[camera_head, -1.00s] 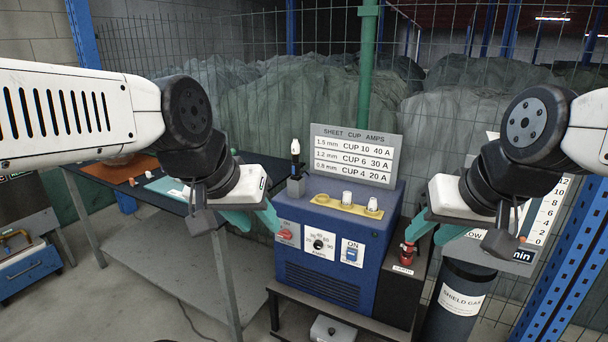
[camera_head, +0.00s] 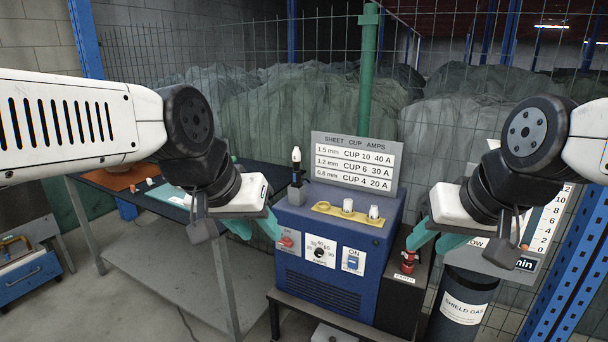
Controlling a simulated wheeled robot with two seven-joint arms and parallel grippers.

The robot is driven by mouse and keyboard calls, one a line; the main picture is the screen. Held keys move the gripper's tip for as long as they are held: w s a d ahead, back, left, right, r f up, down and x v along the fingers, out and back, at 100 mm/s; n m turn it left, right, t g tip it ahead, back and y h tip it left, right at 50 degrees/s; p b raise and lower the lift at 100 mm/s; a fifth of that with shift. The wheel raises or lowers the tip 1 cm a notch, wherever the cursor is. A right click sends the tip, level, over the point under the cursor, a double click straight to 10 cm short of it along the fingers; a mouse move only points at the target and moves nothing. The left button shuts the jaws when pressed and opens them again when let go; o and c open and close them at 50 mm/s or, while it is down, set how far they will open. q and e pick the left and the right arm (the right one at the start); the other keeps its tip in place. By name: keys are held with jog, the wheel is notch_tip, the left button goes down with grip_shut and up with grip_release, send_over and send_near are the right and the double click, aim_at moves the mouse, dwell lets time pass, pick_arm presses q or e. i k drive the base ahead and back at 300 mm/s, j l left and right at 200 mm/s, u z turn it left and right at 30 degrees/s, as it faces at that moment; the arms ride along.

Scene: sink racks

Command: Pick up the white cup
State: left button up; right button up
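Two small white cups stand upright on a yellow holder (camera_head: 333,211) on top of the blue welding machine (camera_head: 332,283): a left one (camera_head: 347,205) and a right one (camera_head: 374,212). A white piece (camera_head: 296,154) also tops the upright torch at the machine's back left. My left gripper (camera_head: 258,229), with teal fingers, is open and empty at the machine's left front, left of the holder and apart from the cups. My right gripper (camera_head: 434,240) is open and empty right of the machine, near the red connector. Neither gripper touches a cup.
A sign (camera_head: 356,164) listing sheet, cup and amps stands behind the cups. A red connector (camera_head: 409,262) sits below my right gripper. A dark gas cylinder (camera_head: 462,305) is at lower right. A worktable (camera_head: 255,175) is at left, and a wire fence is behind.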

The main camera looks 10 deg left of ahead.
aim_at(295, 153)
jog(key=i+l, duration=0.15)
jog(key=i, duration=0.25)
jog(key=i+l, duration=0.15)
jog(key=i, duration=0.25)
jog(key=i+l, duration=0.15)
jog(key=i, duration=0.25)
